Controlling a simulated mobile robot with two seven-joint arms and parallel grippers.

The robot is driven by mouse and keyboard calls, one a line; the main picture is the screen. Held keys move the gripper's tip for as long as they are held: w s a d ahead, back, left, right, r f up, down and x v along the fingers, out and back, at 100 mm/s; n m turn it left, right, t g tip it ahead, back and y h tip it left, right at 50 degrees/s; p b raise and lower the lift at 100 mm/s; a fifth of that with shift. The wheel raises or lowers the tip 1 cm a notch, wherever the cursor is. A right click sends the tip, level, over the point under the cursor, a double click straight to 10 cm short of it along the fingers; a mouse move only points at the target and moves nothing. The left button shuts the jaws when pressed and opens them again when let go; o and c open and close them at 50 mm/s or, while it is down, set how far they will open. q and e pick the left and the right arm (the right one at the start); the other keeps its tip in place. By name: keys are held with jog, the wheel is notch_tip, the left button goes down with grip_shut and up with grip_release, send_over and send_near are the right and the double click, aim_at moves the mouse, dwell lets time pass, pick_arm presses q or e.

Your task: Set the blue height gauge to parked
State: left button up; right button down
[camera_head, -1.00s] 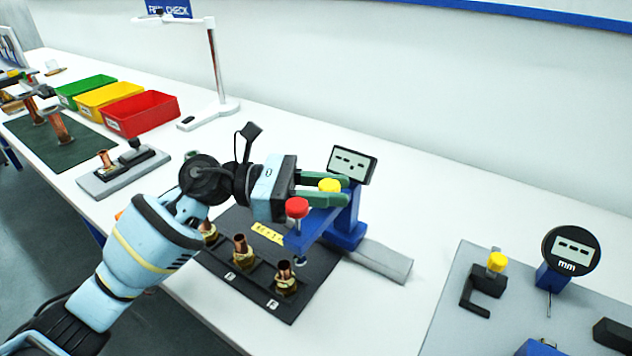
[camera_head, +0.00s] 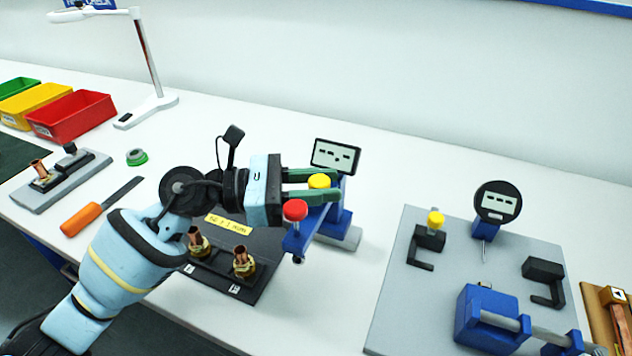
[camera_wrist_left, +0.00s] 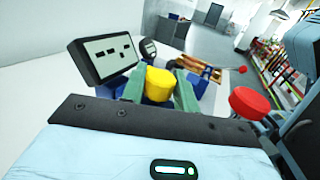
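The blue height gauge (camera_head: 333,222) stands on a grey rail (camera_head: 350,240) at the right of the black mat. The wrist view shows the yellow knob (camera_wrist_left: 159,84) between the fingers, with the display (camera_wrist_left: 104,58) to the left and the red knob (camera_wrist_left: 249,102) to the right. My right gripper is not in view.
The black mat (camera_head: 262,240) holds brass and copper fittings (camera_head: 243,262) left of the gauge. A grey plate (camera_head: 390,318) with a round gauge (camera_head: 497,201) lies to the right. An orange-handled file (camera_head: 82,219) lies on the left. The bench behind the gauge is clear.

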pick_arm(q)
jog(key=shift+o, duration=0.4)
jog(key=shift+s+d, duration=0.1)
jog(key=shift+d, duration=0.1)
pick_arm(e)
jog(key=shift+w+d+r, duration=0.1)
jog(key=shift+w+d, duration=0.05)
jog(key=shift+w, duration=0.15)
